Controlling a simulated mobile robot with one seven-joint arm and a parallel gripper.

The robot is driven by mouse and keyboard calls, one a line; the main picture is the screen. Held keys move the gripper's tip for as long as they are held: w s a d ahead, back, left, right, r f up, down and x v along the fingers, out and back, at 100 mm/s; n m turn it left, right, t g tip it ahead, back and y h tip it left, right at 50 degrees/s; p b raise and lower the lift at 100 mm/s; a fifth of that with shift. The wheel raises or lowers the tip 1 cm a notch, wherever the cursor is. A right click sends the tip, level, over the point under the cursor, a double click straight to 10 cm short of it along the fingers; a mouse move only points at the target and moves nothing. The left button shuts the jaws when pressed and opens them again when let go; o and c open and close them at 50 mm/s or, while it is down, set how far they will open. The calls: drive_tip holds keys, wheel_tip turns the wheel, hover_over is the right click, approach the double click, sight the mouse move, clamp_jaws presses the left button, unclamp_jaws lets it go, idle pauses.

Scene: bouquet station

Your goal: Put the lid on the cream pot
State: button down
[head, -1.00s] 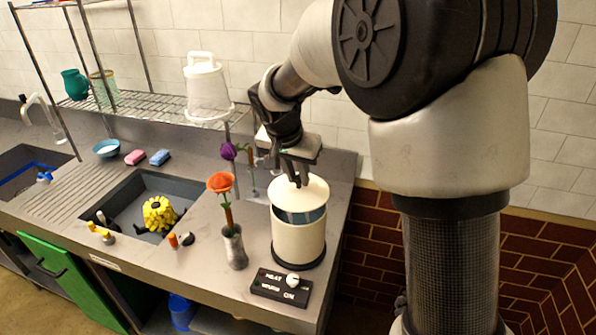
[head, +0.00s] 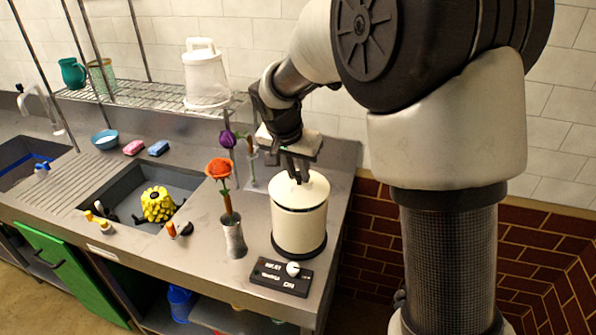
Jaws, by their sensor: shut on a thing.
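The cream pot (head: 299,230) stands upright on a dark round base near the right end of the counter. The cream lid (head: 313,191) lies over the pot's mouth and looks about level. The fingers hide most of the knob. I cannot tell from this view whether the lid is fully seated at the far side.
A control box (head: 281,276) with a white knob sits in front of the pot. A grey vase (head: 233,240) with an orange flower stands to its left, and a purple flower (head: 227,139) is behind. A sink (head: 130,205) holds a yellow object (head: 158,204). A wire shelf (head: 150,112) is behind.

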drive_tip(key=shift+f+b, duration=0.75)
drive_tip(key=shift+b, duration=0.6)
idle(0.6)
drive_tip(key=c, duration=1.5)
unclamp_jaws()
drive_tip(key=v, duration=1.7)
drive_tip(key=shift+s+r, duration=0.1)
drive_tip(key=shift+r, duration=0.15)
drive_tip(key=s+d+n+p, duration=0.1)
drive_tip(key=s+d+n, duration=0.1)
drive_tip(key=s, duration=0.5)
drive_tip(key=s+d+f+n+t+y+p, duration=0.1)
drive_tip(key=s+d+p, duration=0.1)
drive_tip(key=s+d, duration=0.3)
drive_tip(key=s+d+f+n+y+p, duration=0.1)
drive_tip(key=s+d, duration=0.3)
drive_tip(key=s, duration=0.6)
drive_tip(key=shift+s+d+n+t, duration=0.1)
drive_tip(key=shift+d+n+t, duration=0.2)
drive_tip(key=shift+n, duration=0.5)
